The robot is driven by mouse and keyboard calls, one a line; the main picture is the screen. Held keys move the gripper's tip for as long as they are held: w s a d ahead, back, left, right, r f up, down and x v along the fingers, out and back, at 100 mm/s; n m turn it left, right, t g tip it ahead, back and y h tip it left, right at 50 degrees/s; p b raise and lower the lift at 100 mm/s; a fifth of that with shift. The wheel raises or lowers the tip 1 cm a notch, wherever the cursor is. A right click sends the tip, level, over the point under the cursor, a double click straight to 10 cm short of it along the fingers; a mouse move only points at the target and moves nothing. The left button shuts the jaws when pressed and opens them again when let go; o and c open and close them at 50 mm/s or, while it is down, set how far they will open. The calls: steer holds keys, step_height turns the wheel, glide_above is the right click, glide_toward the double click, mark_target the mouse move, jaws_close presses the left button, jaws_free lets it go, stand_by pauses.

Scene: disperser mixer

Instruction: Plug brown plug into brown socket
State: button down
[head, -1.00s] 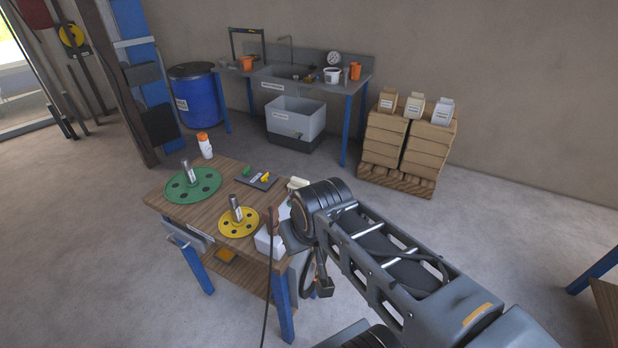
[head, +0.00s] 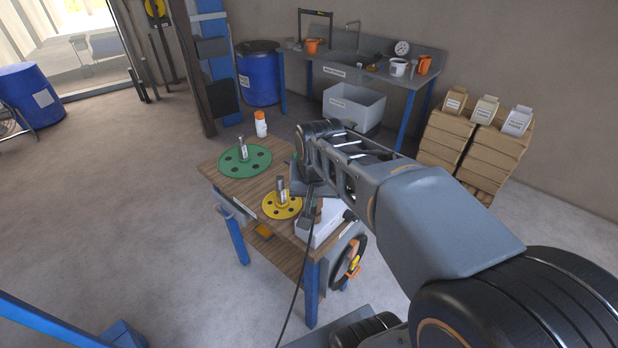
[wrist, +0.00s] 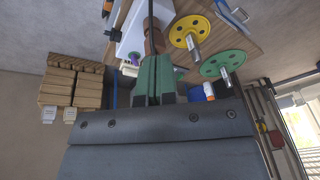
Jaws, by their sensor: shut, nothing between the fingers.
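The brown plug (wrist: 155,40) shows in the wrist view just beyond my fingertips, beside the white box, with a black cable running past it. In the head view a small brown part (head: 320,203) shows by the white box, partly hidden by my arm, and the black cable (head: 296,290) hangs down towards the floor. My gripper (wrist: 154,58) is shut with nothing between its fingers, close to the plug; I cannot tell whether they touch. I cannot make out a brown socket in either view.
The wooden bench (head: 262,185) holds a green disc (head: 245,161), a yellow disc (head: 282,206), each with an upright metal shaft, and a white box (head: 316,232). Open floor (head: 120,200) lies to the left.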

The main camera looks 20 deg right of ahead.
steer(key=w+d+f+m+g, duration=0.1)
steer(key=w+d+m, duration=0.1)
steer(key=w, duration=0.1)
steer(key=w+d+f+m+g, duration=0.1)
steer(key=w+d+f+m, duration=0.1)
steer(key=w, duration=0.1)
steer(key=w+d+f+m, duration=0.1)
steer(key=w+d+m, duration=0.1)
steer(key=w, duration=0.1)
steer(key=shift+w+d+f+m+g, duration=0.2)
steer(key=shift+m+g, duration=0.1)
steer(key=shift+g, duration=0.1)
steer(key=shift+w+d+f+b, duration=0.1)
steer(key=shift+w+f+b, duration=0.05)
steer(key=shift+f+b, duration=0.2)
step_height(320, 180, down, 5)
steer(key=b, duration=0.4)
steer(key=shift+f, duration=0.15)
steer(key=shift+s+f+b, duration=0.2)
steer(key=shift+f+b, duration=0.2)
steer(key=shift+f, duration=0.35)
steer(key=shift+w+r+p, duration=0.15)
steer(key=shift+r+p, duration=1.2)
steer(key=shift+r, duration=0.45)
step_height(320, 180, up, 13)
steer(key=shift+b, duration=0.3)
steer(key=shift+f, duration=0.15)
